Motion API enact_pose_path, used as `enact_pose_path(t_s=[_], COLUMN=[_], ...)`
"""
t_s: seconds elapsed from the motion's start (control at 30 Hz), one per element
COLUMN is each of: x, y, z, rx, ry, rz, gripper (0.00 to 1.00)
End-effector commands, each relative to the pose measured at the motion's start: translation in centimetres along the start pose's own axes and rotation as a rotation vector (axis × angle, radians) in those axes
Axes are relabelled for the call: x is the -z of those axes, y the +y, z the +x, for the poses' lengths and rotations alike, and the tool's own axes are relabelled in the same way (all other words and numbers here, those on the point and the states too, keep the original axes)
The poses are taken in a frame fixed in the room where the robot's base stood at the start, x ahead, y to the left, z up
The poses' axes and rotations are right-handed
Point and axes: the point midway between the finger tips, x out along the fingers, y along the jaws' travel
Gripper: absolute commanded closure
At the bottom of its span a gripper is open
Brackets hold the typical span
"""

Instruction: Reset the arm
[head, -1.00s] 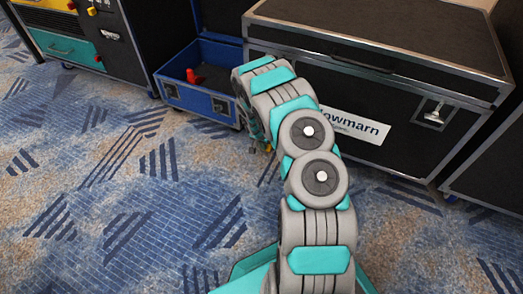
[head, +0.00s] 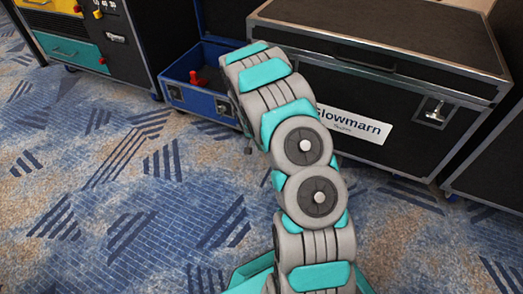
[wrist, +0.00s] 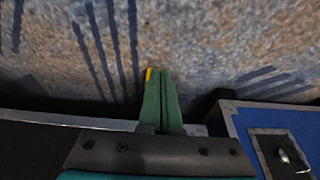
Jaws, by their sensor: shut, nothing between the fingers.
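My grey and teal arm (head: 297,143) rises from the bottom of the head view and bends up and to the left, in front of a black case. My gripper (wrist: 158,72) shows in the wrist view as two green fingers lying side by side, shut and empty, with patterned carpet beyond the tips. In the head view the gripper is mostly hidden behind the arm.
A black case (head: 400,95) with metal edges and a "Glowmarn" label stands behind the arm. An open blue box (head: 190,97) with a red object (head: 197,77) is left of it. A drawer cabinet (head: 130,50) stands at the upper left. Carpet (head: 100,210) at left is clear.

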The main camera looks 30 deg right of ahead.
Motion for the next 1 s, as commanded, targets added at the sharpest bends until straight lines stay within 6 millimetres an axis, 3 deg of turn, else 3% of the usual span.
enact_pose_path(t_s=[0.2,0.5,0.63,0.77,1.0], x=[0.1,0.1,0.2,0.4,-0.9], y=[-0.1,-0.1,0.2,1.2,3.5], z=[-2.5,-3.2,-5.0,-9.6,-19.7], rx=[0.002,0.001,-0.008,-0.031,-0.072], ry=[0.003,0.002,0.0,-0.007,-0.045], rz=[-0.001,-0.002,-0.017,-0.056,-0.159], gripper=[1.0,1.0,1.0,1.0,1.0])
